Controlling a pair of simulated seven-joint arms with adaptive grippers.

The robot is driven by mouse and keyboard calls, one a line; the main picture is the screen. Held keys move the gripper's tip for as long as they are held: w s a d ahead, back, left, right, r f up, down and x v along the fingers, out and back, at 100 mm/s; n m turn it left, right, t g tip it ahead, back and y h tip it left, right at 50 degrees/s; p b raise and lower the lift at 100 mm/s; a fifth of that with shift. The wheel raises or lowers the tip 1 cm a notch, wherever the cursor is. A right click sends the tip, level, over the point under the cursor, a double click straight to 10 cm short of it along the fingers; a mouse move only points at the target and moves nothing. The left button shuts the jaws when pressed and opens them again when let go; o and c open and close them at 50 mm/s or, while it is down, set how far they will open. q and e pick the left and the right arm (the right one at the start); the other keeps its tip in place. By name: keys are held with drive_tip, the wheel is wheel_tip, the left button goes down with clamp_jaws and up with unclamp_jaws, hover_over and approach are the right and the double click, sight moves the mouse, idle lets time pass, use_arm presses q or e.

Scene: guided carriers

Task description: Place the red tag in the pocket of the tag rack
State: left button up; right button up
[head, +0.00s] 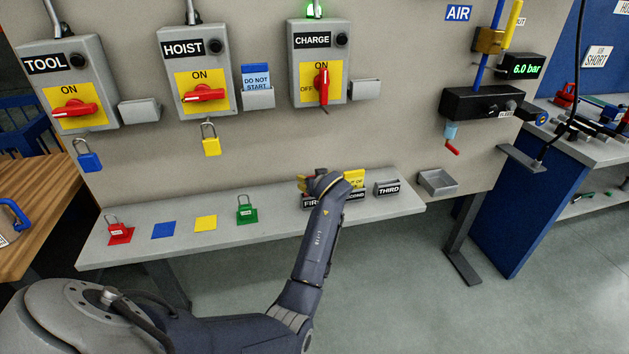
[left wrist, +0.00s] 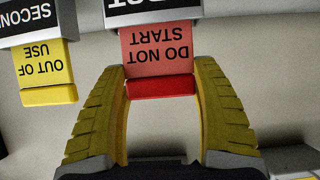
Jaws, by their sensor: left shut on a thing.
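The red tag (left wrist: 160,86), reading DO NOT START, is between the yellow fingers of my left gripper (left wrist: 160,75), which is shut on it. In the left wrist view the tag's far edge meets the pocket marked FIRST (left wrist: 150,14) of the tag rack; I cannot tell how far it is inside. In the head view my left gripper (head: 306,184) is over the FIRST pocket (head: 310,203) and mostly hides the tag. A yellow OUT OF USE tag (head: 355,178) stands in the SECOND pocket (head: 356,196). The THIRD pocket (head: 387,189) looks empty. My right gripper is not in view.
The grey shelf (head: 280,222) carries a red padlock (head: 117,230), a green padlock (head: 246,212), and blue (head: 163,230) and yellow (head: 205,222) squares left of the rack. A grey tray (head: 437,183) is to the right. Switch boxes hang on the wall above.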

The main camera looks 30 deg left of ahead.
use_arm(q)
drive_tip(key=shift+f, duration=0.15)
drive_tip(key=o, duration=1.2)
drive_tip(key=shift+c, duration=0.2)
